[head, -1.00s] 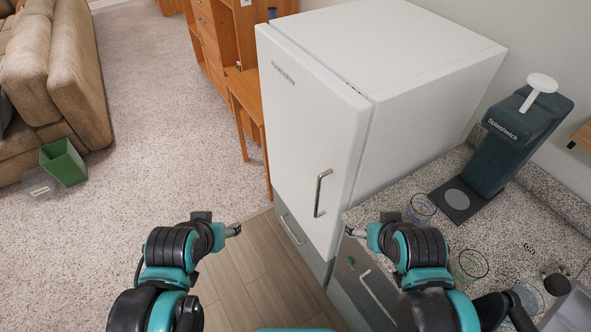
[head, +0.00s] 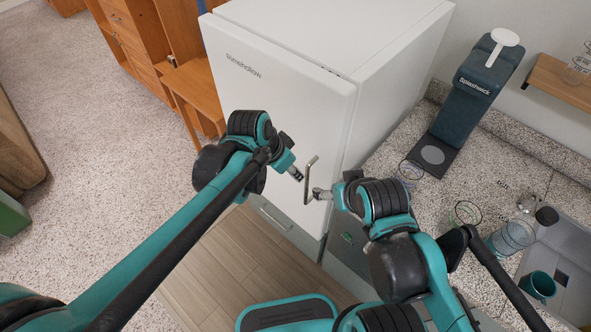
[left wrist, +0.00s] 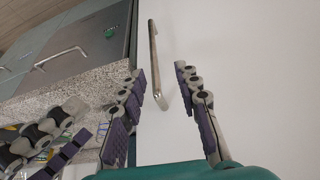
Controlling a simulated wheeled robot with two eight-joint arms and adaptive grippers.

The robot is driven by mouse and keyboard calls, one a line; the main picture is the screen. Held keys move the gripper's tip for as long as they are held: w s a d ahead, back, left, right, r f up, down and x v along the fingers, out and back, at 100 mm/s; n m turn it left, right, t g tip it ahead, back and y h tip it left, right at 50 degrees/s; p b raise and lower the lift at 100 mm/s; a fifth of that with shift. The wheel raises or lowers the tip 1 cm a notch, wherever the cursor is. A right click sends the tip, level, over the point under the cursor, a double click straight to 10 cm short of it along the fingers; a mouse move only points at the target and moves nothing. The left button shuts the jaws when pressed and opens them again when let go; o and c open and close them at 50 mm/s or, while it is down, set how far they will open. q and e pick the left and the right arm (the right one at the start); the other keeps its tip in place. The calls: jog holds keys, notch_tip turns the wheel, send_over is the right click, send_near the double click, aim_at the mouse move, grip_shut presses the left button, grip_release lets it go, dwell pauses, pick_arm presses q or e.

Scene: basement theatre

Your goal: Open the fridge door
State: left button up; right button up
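The white fridge (head: 260,95) stands ahead with its door shut. Its metal bar handle (head: 310,170) is upright near the door's right edge. My left gripper (head: 297,174) is just left of the handle in the head view. In the left wrist view my left gripper (left wrist: 160,95) is open, and the handle (left wrist: 154,60) runs between its two fingers without visible contact. My right gripper (head: 318,194) is close to the handle's lower end on the right. Its fingers show partly at the lower left of the left wrist view, and their opening is unclear.
A granite counter (head: 400,150) adjoins the fridge on the right, holding a dark dispenser (head: 465,105), glasses and a sink (head: 565,240). A lower drawer handle (head: 275,215) sits below the door. A wooden desk (head: 195,85) stands left of the fridge. The floor in front is clear.

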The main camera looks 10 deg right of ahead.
aim_at(307, 179)
pick_arm(q)
jog(key=shift+m+g, duration=0.3)
jog(key=shift+m, duration=0.3)
jog(key=b+x, duration=0.1)
jog(key=x, duration=0.2)
jog(key=d+b+x, duration=0.1)
jog(key=x, duration=0.5)
jog(key=shift+d+r+b, duration=0.2)
jog(key=shift+d+b, duration=0.2)
jog(key=shift+d, duration=0.05)
pick_arm(e)
jog(key=f, duration=0.2)
jog(key=shift+w+a+f, duration=0.1)
jog(key=shift+a+f, duration=0.15)
jog(key=shift+f, duration=0.1)
pick_arm(q)
grip_shut()
